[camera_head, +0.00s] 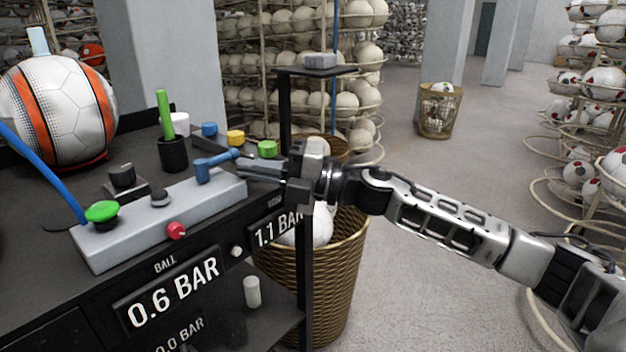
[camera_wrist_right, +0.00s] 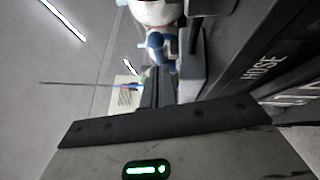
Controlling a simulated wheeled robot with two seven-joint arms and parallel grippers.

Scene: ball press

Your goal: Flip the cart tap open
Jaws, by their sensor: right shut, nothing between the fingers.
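The blue cart tap (camera_head: 203,172) stands on the right part of the grey block on the cart. Its lever points right, toward my right gripper. My right gripper (camera_head: 240,171) is shut and empty, its fingertips just right of the tap near the end of the block. I cannot tell whether the fingers touch the lever. In the right wrist view, the blue tap (camera_wrist_right: 157,44) shows beyond the closed fingers (camera_wrist_right: 160,88). My left gripper is out of view.
A striped ball (camera_head: 65,108) sits at the back left. A black cup (camera_head: 173,154) and coloured caps stand behind. A wicker basket (camera_head: 335,285) stands below my right arm.

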